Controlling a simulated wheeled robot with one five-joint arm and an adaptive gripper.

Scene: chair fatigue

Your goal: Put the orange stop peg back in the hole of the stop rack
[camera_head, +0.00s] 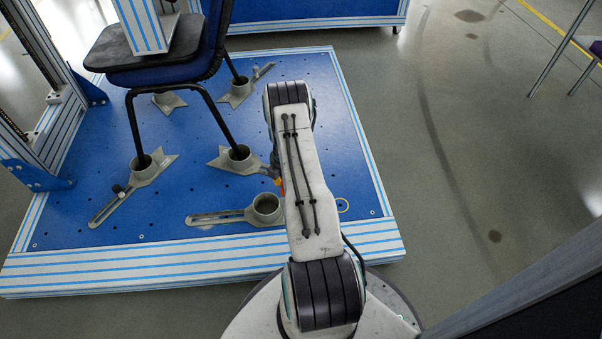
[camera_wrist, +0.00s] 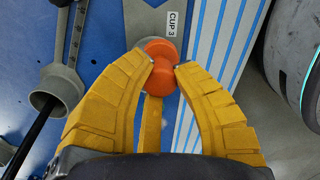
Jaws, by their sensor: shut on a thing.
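The orange stop peg (camera_wrist: 162,79) is between the yellow fingertips of my gripper (camera_wrist: 166,66) in the wrist view. My gripper is shut on it. The peg shows a rounded orange head and a second orange part just beyond it. Behind it is a grey plate (camera_wrist: 143,22) with a "CUP 3" label; I cannot tell whether they touch. In the head view my arm hides most of the gripper, and only a small orange patch (camera_head: 280,184) shows beside it. I cannot make out the stop rack or its hole in either view.
An empty grey cup (camera_head: 266,204) with a slotted arm lies on the blue platform (camera_head: 320,130), left of my arm. A chair (camera_head: 215,40) stands with its legs in other cups (camera_head: 238,156).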

